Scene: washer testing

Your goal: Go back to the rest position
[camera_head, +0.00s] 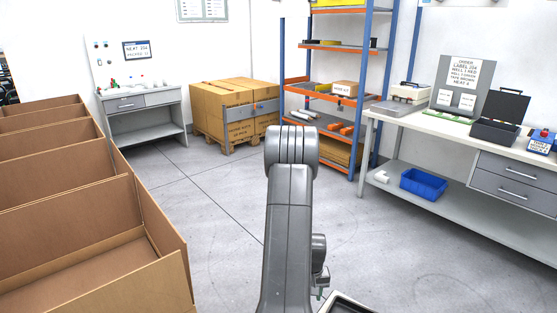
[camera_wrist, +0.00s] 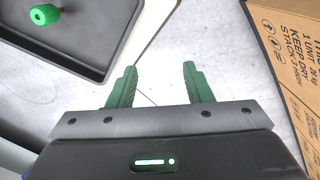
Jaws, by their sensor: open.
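My gripper (camera_wrist: 160,86) shows in the wrist view with two green fingers spread apart. Nothing is between the fingers; grey floor lies beyond them. In the head view my grey arm stands in the middle, and my gripper's fingers are not clearly visible there. A dark tray (camera_wrist: 88,68) lies at the upper left of the wrist view. A green cylindrical piece (camera_wrist: 44,14) sits in it, apart from the fingers.
Open cardboard boxes (camera_head: 70,217) stand at left. A small desk (camera_head: 146,116), wrapped cartons on a pallet (camera_head: 212,112) and a blue-orange shelf rack (camera_head: 356,128) stand at the back. A workbench (camera_head: 440,128) holding devices runs along the right. The middle floor is clear.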

